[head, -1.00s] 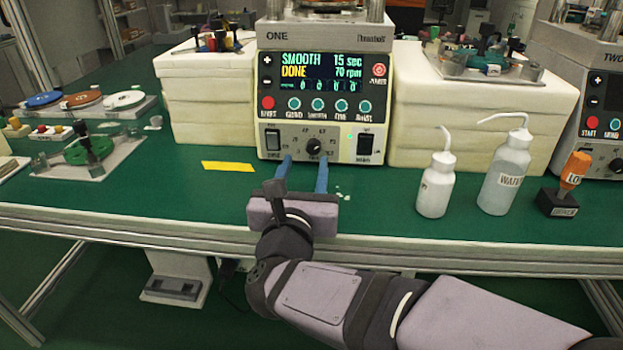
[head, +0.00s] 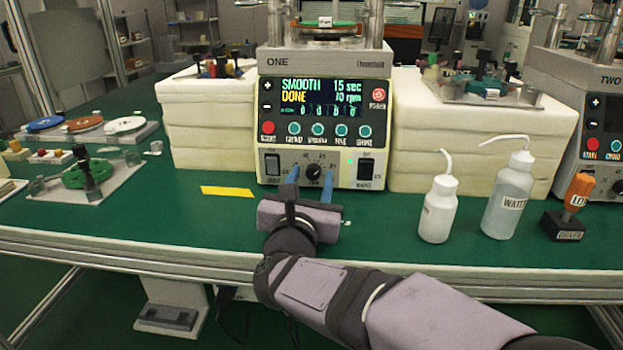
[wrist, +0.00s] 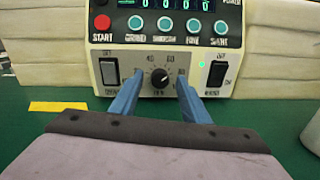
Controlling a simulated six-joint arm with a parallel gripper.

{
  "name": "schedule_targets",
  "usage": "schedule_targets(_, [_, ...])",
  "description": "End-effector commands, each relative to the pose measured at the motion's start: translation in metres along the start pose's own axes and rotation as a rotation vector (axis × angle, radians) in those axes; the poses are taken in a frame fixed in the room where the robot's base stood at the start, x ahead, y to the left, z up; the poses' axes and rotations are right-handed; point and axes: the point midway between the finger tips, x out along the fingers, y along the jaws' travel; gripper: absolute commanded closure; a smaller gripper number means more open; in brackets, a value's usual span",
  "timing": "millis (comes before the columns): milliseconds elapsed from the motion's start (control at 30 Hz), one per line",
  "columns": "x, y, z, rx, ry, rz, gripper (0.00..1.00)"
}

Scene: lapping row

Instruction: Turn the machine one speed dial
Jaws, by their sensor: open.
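Machine ONE (head: 340,62) stands at the back middle of the green bench, its display reading SMOOTH, 15 sec, DONE. Its speed dial (head: 314,171) is a small black knob with a ring of numbers, low on the front panel. The dial also shows in the wrist view (wrist: 159,77), its pale pointer mark facing upward. My gripper (head: 311,180) is open, its two blue fingers pointing at the panel. In the wrist view the fingers (wrist: 157,88) lie to the left and right of the dial, with a gap on each side. I cannot tell how far the tips are from the panel.
A rocker switch (wrist: 109,78) is left of the dial and another (wrist: 216,75) is right of it. White block stacks (head: 212,125) flank the machine. Two bottles (head: 438,208) stand to the right. Yellow tape (head: 227,191) lies on the bench at left.

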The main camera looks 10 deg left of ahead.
Motion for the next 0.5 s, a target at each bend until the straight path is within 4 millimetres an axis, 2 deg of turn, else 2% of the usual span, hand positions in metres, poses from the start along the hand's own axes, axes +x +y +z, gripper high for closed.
schedule_targets(133, [0.0075,-0.0003,0.0001,0.0,0.0,-0.001,0.58])
schedule_targets(400, [0.0084,-0.0002,0.0,-0.001,0.0,0.0,0.58])
schedule_targets(467, [0.0084,-0.0002,0.0,-0.001,0.0,0.0,0.7])
schedule_targets(500, [0.0084,-0.0002,0.0,-0.001,0.0,0.0,0.79])
